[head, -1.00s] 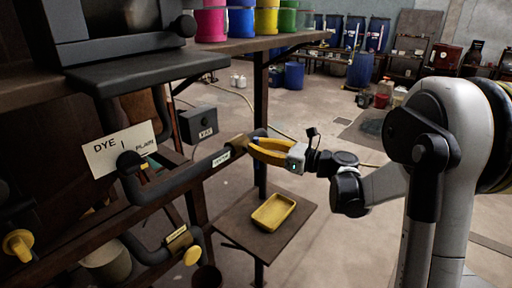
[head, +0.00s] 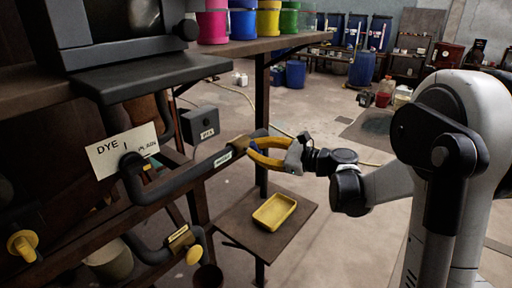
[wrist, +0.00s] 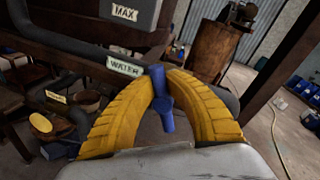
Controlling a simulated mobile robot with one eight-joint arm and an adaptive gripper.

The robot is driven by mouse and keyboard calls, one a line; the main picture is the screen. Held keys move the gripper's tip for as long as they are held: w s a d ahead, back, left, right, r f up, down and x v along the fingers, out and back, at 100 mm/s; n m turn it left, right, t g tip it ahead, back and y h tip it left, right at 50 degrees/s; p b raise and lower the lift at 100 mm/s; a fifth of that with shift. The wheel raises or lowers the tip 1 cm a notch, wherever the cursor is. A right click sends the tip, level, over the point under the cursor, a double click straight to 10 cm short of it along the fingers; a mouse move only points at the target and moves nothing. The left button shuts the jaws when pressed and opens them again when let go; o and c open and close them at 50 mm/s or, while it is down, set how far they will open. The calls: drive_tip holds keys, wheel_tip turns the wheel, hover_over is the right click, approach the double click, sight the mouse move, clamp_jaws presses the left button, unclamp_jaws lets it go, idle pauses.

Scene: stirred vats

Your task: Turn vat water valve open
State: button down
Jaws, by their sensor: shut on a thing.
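The water valve's blue handle (wrist: 165,107) shows in the wrist view, between the yellow fingers of my gripper (wrist: 163,74). The fingers curve in from both sides and close on the handle near their tips. The handle's upright part stands close to a white WATER label (wrist: 124,66) on a dark pipe. In the head view my gripper (head: 252,153) is at the right end of that pipe (head: 190,178), beside the brass-coloured fitting. The blue handle is hidden there by the fingers.
A yellow knob (head: 194,255) sits on a lower pipe and another yellow knob (head: 22,245) at far left. A DYE/PLAIN sign (head: 122,150) is on the vat front. A yellow tray (head: 274,211) lies on a low shelf below my gripper. Open floor lies beyond.

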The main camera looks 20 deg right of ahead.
drive_tip(key=n, duration=0.2)
drive_tip(key=n+h, duration=0.1)
drive_tip(key=a+f+n, duration=0.1)
drive_tip(key=n, duration=0.1)
drive_tip(key=shift+s+n, duration=0.3)
drive_tip(key=shift+s, duration=0.05)
drive_tip(key=n+h, duration=0.1)
drive_tip(key=n, duration=0.1)
drive_tip(key=f+n+t+h, duration=0.1)
drive_tip(key=n, duration=0.2)
drive_tip(key=shift+f, duration=0.15)
idle(0.4)
drive_tip(key=c, duration=1.4)
unclamp_jaws()
drive_tip(key=shift+s, duration=0.1)
drive_tip(key=v, duration=1.2)
